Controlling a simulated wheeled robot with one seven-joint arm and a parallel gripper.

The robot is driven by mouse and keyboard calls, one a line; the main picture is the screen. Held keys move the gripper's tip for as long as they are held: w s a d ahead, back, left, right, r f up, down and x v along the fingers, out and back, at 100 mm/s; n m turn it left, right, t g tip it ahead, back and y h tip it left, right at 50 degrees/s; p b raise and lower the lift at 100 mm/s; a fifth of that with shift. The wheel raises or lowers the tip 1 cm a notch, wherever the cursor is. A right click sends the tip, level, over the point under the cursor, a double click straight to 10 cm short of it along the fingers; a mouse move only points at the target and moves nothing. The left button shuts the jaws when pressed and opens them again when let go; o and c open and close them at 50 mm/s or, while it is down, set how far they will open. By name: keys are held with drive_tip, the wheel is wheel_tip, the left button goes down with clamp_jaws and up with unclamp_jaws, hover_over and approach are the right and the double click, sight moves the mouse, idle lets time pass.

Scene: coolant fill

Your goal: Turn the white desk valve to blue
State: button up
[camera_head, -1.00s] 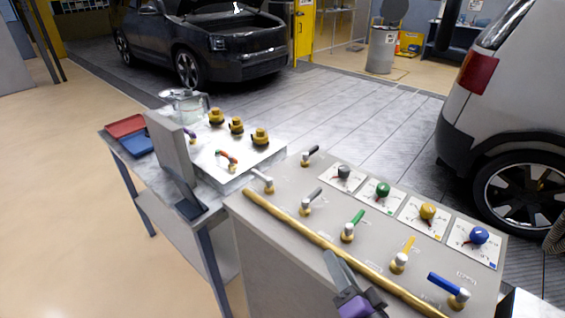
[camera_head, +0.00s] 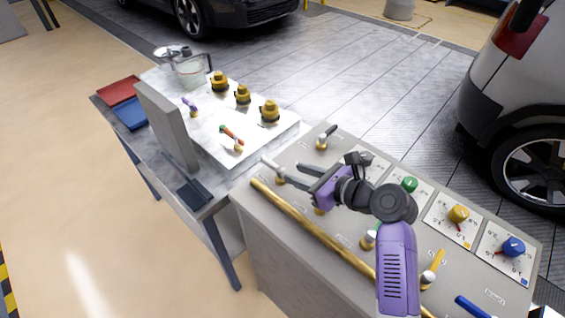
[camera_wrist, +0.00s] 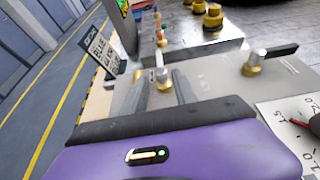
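The white desk valve (camera_head: 270,163) stands on a brass base near the left end of the grey desk panel (camera_head: 262,210). In the wrist view the white valve (camera_wrist: 162,76) stands ahead, between my two dark fingers. My gripper (camera_head: 294,174) reaches over the panel from the right with its fingers pointing at this valve. In the wrist view my gripper (camera_wrist: 160,94) is open, one finger on each side of the valve. I cannot tell whether either finger touches it. Part of the valve's base and any marks around it are hard to make out.
A black-handled valve (camera_head: 324,137) stands behind. Yellow (camera_head: 432,268) and blue (camera_head: 472,307) valves stand to the right; my arm covers others. Green (camera_head: 409,184), yellow (camera_head: 459,213) and blue (camera_head: 513,246) knobs line the back. A brass rail (camera_head: 310,232) runs along the front. A workbench (camera_head: 205,185) adjoins left.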

sight(279, 168)
drive_tip(key=shift+x, duration=3.95)
drive_tip(key=shift+c, duration=0.2)
clamp_jaws()
